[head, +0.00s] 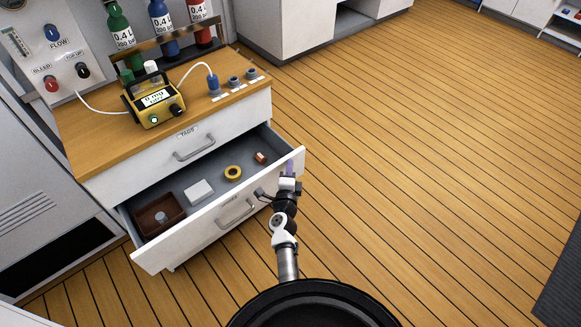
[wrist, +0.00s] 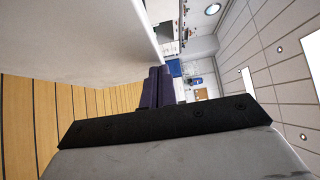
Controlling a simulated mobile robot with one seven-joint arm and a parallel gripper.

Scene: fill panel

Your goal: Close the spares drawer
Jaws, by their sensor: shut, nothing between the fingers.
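The lower drawer (head: 222,212) of the white cabinet is pulled well out; its front label is too small to read, and the drawer above it, labelled TAGS (head: 190,148), is shut. My gripper (head: 290,167) is at the right end of the open drawer's front panel, and overlaps it in the head view. Its dark purple fingers (wrist: 158,88) are together and empty in the wrist view. A white panel (wrist: 75,40) fills the upper left there, close beside the fingers. I cannot tell whether they touch it.
Inside the drawer lie a brown tray (head: 152,222), a white box (head: 199,191), a yellow ring (head: 233,173) and a small copper-coloured piece (head: 260,157). A yellow device (head: 153,101) and bottles stand on the wooden top (head: 95,150). The wooden floor (head: 420,150) to the right is clear.

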